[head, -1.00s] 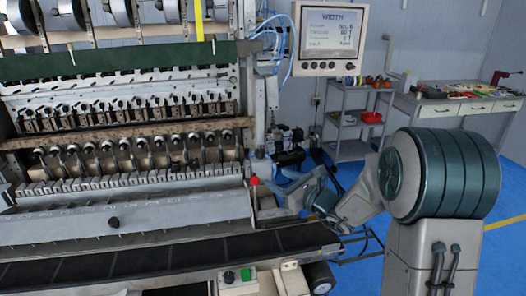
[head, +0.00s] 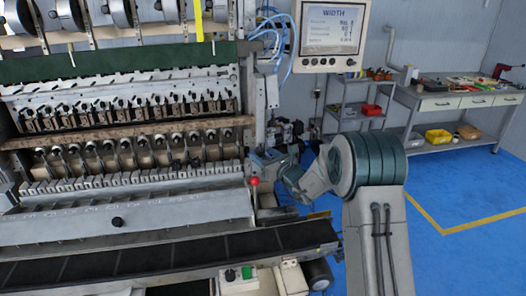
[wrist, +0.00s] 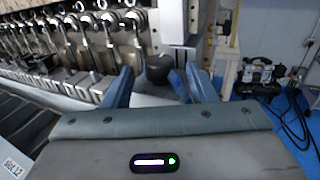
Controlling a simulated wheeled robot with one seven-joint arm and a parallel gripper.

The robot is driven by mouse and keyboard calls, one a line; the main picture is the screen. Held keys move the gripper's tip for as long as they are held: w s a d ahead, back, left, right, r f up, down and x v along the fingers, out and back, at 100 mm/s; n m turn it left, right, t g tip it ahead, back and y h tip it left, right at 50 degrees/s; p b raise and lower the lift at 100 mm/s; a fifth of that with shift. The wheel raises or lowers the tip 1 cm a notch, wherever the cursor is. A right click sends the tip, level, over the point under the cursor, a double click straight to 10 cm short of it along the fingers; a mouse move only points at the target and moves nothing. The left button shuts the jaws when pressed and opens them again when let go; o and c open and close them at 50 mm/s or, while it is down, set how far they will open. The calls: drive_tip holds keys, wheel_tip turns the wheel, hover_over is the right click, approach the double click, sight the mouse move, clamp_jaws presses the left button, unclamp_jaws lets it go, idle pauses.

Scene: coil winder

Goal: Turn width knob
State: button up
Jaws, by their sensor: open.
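A dark round knob (wrist: 158,68) shows in the wrist view between my two blue fingers, beside the row of rollers. My gripper (wrist: 157,82) is open, one finger to each side of the knob, with gaps visible. I cannot tell how deep the knob sits between them. In the head view my gripper (head: 262,163) is at the right end of the winding machine (head: 130,205), partly hidden by its parts; that knob is not clearly visible there. The display (head: 333,35) above reads WIDTH; its smaller lines are hard to read.
A red ball-topped part (head: 254,181) stands just below my gripper. A dark conveyor belt (head: 160,252) runs along the front. A shelf cart (head: 353,110) and workbench (head: 455,103) stand behind right. Blue floor is open at right.

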drive_tip(key=shift+w+a, duration=0.5)
drive_tip(key=shift+w, duration=0.05)
drive_tip(key=c, duration=1)
drive_tip(key=shift+o, duration=0.3)
drive_tip(key=shift+d+n+g+y, duration=0.15)
drive_tip(key=shift+n+g+y, duration=0.15)
drive_tip(key=shift+w+d+f+n+g+y+b, duration=0.15)
drive_tip(key=shift+n+g+y+b, duration=0.15)
drive_tip(key=shift+n+g+y, duration=0.25)
drive_tip(key=n+g+y, duration=0.2)
drive_tip(key=shift+w+g, duration=0.15)
drive_tip(key=shift+g, duration=0.2)
drive_tip(key=n+g+y, duration=0.1)
drive_tip(key=g, duration=0.1)
drive_tip(key=n+g+y, duration=0.1)
drive_tip(key=n+g, duration=0.1)
drive_tip(key=g, duration=0.1)
drive_tip(key=n+g+y+p, duration=0.1)
drive_tip(key=n+g, duration=0.1)
drive_tip(key=g, duration=0.1)
drive_tip(key=shift+w+n, duration=0.25)
drive_tip(key=shift+w, duration=0.05)
drive_tip(key=shift+r+n+g, duration=0.2)
drive_tip(key=shift+n+g, duration=0.2)
drive_tip(key=shift+g, duration=0.1)
